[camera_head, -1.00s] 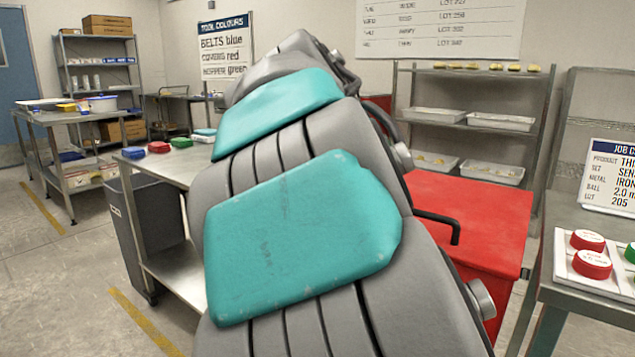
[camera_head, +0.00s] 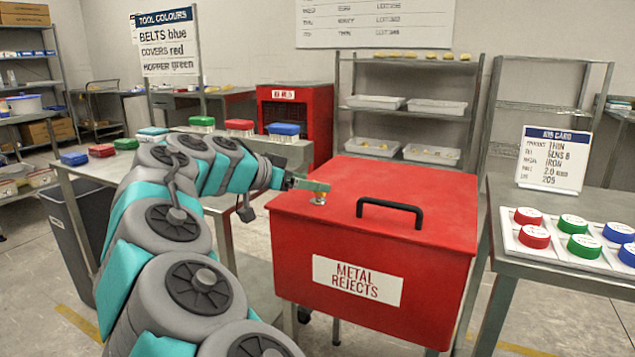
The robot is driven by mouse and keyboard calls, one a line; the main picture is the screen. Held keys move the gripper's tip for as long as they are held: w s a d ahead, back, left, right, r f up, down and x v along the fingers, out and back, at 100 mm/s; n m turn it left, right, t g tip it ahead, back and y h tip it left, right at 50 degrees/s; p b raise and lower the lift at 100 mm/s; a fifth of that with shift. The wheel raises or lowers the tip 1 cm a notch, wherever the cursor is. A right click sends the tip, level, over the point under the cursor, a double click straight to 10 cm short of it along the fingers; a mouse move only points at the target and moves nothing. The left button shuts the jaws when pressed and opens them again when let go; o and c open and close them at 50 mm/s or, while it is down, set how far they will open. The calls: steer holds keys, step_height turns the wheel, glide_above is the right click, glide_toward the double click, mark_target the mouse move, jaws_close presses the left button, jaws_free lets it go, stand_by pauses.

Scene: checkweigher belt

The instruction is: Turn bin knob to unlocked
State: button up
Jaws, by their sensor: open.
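The red METAL REJECTS bin (camera_head: 440,240) stands in the middle, with a black handle on its closed lid. A small metallic knob (camera_head: 319,199) sits at the left part of the lid. My arm reaches in from the lower left. My gripper (camera_head: 318,187) is open at the knob, with a greenish finger right over or beside it. The finger partly hides the knob. I cannot tell whether the fingers touch it, or which way the knob is turned.
A table (camera_head: 508,240) at right holds a job card (camera_head: 553,158) and a tray of red, green and blue pucks. Brushes with coloured backs stand on a surface behind the bin. A grey waste bin (camera_head: 75,240) is at left. Shelving (camera_head: 345,85) stands behind.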

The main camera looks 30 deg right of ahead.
steer(key=x, duration=0.3)
steer(key=shift+d+f, duration=0.1)
steer(key=shift+d, duration=0.05)
jaws_close()
steer(key=shift+f, duration=0.1)
stand_by(0.5)
